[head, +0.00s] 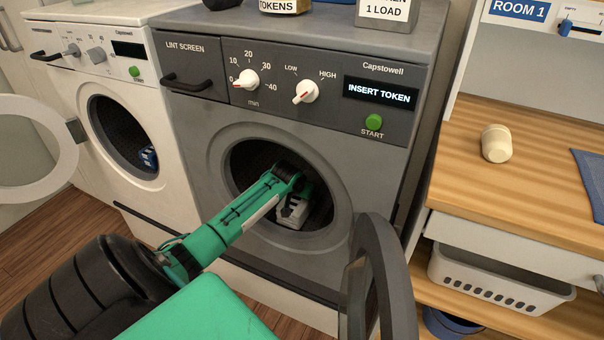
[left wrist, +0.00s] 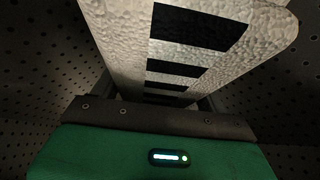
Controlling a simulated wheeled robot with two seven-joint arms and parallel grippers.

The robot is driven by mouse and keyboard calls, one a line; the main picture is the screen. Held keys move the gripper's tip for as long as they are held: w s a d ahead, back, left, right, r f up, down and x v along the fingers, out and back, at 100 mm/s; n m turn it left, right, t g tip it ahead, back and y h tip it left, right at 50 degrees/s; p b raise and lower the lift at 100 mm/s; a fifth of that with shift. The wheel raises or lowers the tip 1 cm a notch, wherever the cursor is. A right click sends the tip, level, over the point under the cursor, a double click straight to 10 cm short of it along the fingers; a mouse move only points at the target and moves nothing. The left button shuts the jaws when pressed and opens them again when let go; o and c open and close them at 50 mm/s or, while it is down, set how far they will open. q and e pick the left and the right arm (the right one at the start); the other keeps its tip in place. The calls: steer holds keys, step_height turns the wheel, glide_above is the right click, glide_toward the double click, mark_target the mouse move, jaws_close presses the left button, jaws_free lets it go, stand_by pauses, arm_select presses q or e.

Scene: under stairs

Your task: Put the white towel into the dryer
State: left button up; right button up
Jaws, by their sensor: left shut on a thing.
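The white towel (head: 291,216) is inside the drum of the grey dryer (head: 334,165). It is a pale, textured, folded piece with black stripes, and it fills much of the left wrist view (left wrist: 110,38). My left gripper (head: 296,200) reaches through the dryer's round opening and is shut on the towel. The perforated drum wall (left wrist: 50,75) shows on both sides of it. The dryer door (head: 385,275) stands open at the lower right. I cannot tell from these views whether the towel touches the drum floor. My right gripper is in neither view.
A white machine (head: 120,110) on the left has its round door (head: 35,150) open and a blue item (head: 149,158) inside. The dryer's display (head: 381,90) reads INSERT TOKEN, above a green start button (head: 373,122).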

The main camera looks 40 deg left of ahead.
arm_select(q)
steer(key=shift+f, duration=0.6)
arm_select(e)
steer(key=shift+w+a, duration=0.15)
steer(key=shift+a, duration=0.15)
arm_select(q)
steer(key=o, duration=1.4)
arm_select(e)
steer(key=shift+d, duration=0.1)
arm_select(q)
steer(key=shift+s+r, duration=0.15)
steer(key=shift+r, duration=0.25)
steer(key=p+v, duration=0.2)
steer(key=v, duration=0.7)
steer(key=shift+s+d+r+p, duration=0.1)
steer(key=shift+s+r+p, duration=0.15)
steer(key=shift+p, duration=0.15)
steer(key=shift+v, duration=0.75)
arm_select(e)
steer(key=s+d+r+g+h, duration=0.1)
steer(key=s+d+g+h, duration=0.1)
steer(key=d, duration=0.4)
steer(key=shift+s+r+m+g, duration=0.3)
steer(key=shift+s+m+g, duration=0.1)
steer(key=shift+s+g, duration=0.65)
